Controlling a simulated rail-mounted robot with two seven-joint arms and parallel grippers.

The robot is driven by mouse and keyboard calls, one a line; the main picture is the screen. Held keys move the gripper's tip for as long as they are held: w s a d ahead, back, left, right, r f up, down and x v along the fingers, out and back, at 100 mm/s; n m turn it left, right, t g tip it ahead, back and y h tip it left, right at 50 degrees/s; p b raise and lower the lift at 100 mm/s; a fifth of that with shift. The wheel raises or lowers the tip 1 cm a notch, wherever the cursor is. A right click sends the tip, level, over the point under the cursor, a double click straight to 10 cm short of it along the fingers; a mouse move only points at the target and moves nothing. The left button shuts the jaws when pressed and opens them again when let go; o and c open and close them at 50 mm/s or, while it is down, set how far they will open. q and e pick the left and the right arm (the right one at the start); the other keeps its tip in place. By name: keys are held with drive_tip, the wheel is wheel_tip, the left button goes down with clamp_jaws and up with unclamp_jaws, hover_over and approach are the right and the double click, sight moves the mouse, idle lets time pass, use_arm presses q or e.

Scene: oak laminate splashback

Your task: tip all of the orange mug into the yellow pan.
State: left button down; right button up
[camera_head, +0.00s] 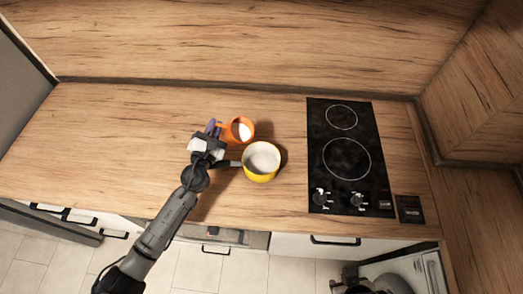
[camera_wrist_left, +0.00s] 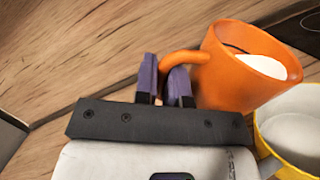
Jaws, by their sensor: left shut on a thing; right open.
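The orange mug (camera_head: 229,133) is behind the yellow pan (camera_head: 259,178) and slightly left of it. My left gripper (camera_head: 213,131) is shut on the mug's handle; the grip also shows in the left wrist view (camera_wrist_left: 163,84). The mug (camera_wrist_left: 232,78) leans a little to the right, with white contents inside its rim. The yellow pan's rim (camera_wrist_left: 259,132) shows at the right of the wrist view. Its inside looks pale, and I see no clear contents. My right gripper (camera_head: 338,284) is open at the bottom edge, partly cut off, away from both.
A black hob (camera_head: 347,185) with two rings and knobs lies right of the pan. The wooden worktop (camera_head: 120,140) is clear on the left. A wooden splashback (camera_head: 250,40) stands behind. The pan's handle (camera_head: 232,163) points left, close to my left wrist.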

sight(219, 125)
use_arm(q)
drive_tip(key=shift+s+d+r+m, duration=0.1)
drive_tip(key=shift+d+r+m, duration=0.1)
drive_tip(key=shift+r+m, duration=0.3)
drive_tip(key=shift+s+r, duration=0.1)
drive_tip(key=shift+r, duration=0.05)
drive_tip(key=shift+d+r+m+h, duration=0.1)
drive_tip(key=shift+d+m+h, duration=0.05)
drive_tip(key=shift+m+h, duration=0.2)
drive_tip(key=shift+s+d+m+h+b, duration=0.15)
drive_tip(key=shift+d+m+h+b, duration=0.1)
drive_tip(key=shift+m+b, duration=0.35)
drive_tip(key=shift+s+m+t, duration=0.1)
drive_tip(key=shift+m+t, duration=0.2)
drive_tip(key=shift+m, duration=0.15)
drive_tip(key=shift+s+d+r+m, duration=0.1)
drive_tip(key=shift+d+r+m, duration=0.1)
drive_tip(key=shift+r+m, duration=0.15)
idle(0.5)
drive_tip(key=shift+d+r+m+h, duration=0.15)
drive_tip(key=shift+m+h, duration=0.2)
drive_tip(key=shift+h, duration=0.05)
drive_tip(key=shift+s+d+r+m+h, duration=0.3)
drive_tip(key=shift+r+m+h, duration=0.15)
drive_tip(key=shift+m, duration=0.45)
